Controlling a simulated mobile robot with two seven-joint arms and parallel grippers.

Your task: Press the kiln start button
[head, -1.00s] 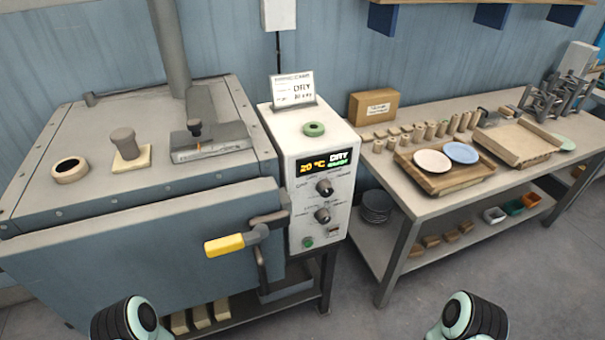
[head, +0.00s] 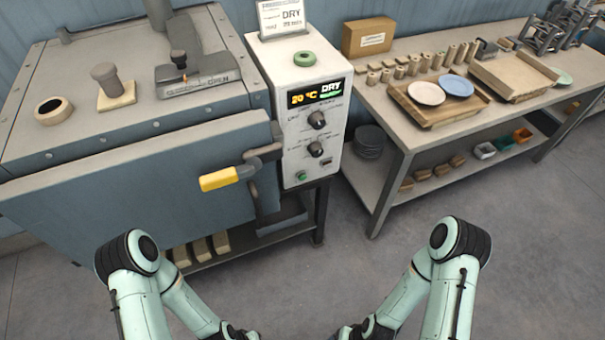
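The kiln (head: 120,160) is a large blue-grey box at the left with a yellow-handled latch (head: 222,178) at its front right corner. Its white control box (head: 295,150) stands at its right side, with a lit display (head: 316,93) reading 20 °C and DRY. Two dark knobs sit below the display. A small green button (head: 302,176) is low on the panel's left, beside a small dark switch (head: 326,161). Both my arms come up at the bottom of the head view, below the control box. Both grippers lie outside the picture.
A green ring (head: 304,58) and a sign card (head: 283,17) stand on the control box. At the right, a table (head: 378,125) carries a wooden tray with a pink and a blue plate, and several small cylinders. Clear grey floor (head: 400,255) lies in front of the table.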

